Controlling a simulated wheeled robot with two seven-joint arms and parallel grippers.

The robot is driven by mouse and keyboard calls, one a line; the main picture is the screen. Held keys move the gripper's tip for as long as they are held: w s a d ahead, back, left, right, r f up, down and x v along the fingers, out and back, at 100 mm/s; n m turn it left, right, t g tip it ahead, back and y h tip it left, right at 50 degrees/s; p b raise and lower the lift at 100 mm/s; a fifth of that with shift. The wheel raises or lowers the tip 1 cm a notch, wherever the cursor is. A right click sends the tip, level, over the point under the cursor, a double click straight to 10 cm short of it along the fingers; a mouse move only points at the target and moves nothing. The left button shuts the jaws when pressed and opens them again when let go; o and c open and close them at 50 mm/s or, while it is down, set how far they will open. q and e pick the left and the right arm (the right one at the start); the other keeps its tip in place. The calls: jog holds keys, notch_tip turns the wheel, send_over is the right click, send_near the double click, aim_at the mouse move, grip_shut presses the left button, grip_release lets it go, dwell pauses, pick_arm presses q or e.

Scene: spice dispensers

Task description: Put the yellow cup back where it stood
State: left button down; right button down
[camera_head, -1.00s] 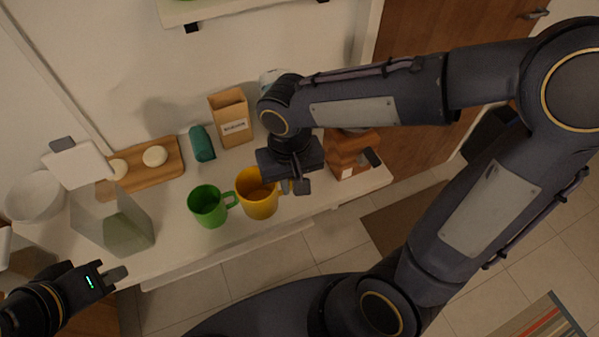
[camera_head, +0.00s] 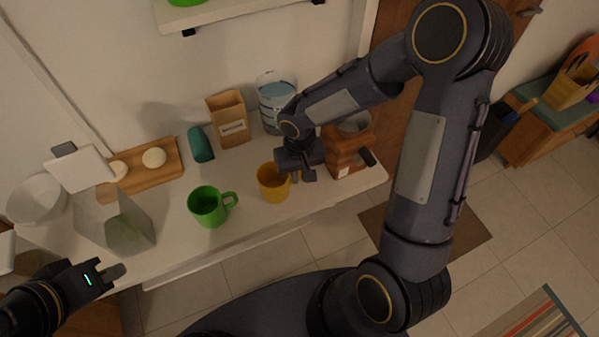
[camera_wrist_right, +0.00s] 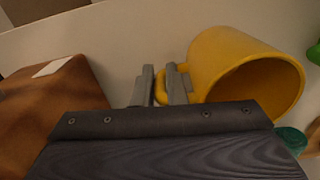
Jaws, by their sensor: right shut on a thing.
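The yellow cup (camera_head: 273,184) is at the right part of the white counter in the head view, upright, to the right of the green mug. In the right wrist view the yellow cup (camera_wrist_right: 240,68) shows its open mouth and its handle. My right gripper (camera_head: 300,176) is shut on that handle; its two fingers (camera_wrist_right: 160,88) are on either side of it in the wrist view. Whether the cup's base touches the counter I cannot tell. My left gripper (camera_head: 116,275) is at the lower left, away from the cup; its finger opening is unclear.
The green mug (camera_head: 208,206) stands left of the yellow cup. A wooden grinder (camera_head: 345,150) is close to the right of my right gripper. A glass jar (camera_head: 274,95), a brown box (camera_head: 229,118) and a teal roll (camera_head: 200,144) stand behind. The counter's front edge is close.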

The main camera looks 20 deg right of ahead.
jog(key=shift+f, duration=0.15)
jog(key=c, duration=1.5)
grip_release()
notch_tip(320, 180, up, 12)
jog(key=shift+r, duration=0.15)
jog(key=shift+s+d+r+m+t+y, duration=0.15)
jog(key=shift+s+d+r+t+y, duration=0.65)
jog(key=shift+s, duration=1.9)
jog(key=shift+s+d+r+m+t+y, duration=0.35)
jog(key=shift+s+r+t, duration=0.75)
jog(key=shift+s, duration=1.65)
jog(key=shift+s+d+r+t+y, duration=0.35)
jog(key=shift+s+r+t+y, duration=0.5)
jog(key=shift+s, duration=1.85)
jog(key=shift+r, duration=0.15)
